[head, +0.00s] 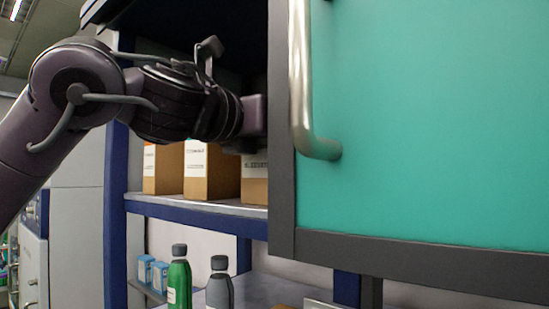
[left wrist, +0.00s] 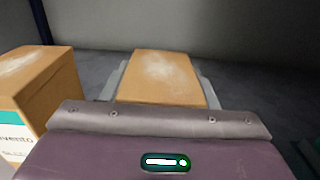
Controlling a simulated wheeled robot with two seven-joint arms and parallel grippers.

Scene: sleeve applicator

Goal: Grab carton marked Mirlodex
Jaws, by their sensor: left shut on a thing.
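My left gripper (left wrist: 161,84) is shut on a brown carton (left wrist: 160,68), with a grey finger on either side of it in the left wrist view. The label of this carton is not visible there, so I cannot read its name. In the head view the left arm reaches into the shelf and the fingers are hidden behind the teal door. Cartons with white labels stand on the shelf: a left one (head: 163,170), a middle one (head: 208,174) and a partly hidden right one (head: 254,184). I cannot read Mirlodex on any label. My right gripper is not in view.
A carton with a teal-banded label ending in "nvento" (left wrist: 38,90) stands close on the left in the left wrist view. The teal door (head: 430,120) with a metal handle (head: 303,85) covers the right side. Green (head: 179,280) and grey (head: 219,286) bottles stand below the shelf (head: 200,208).

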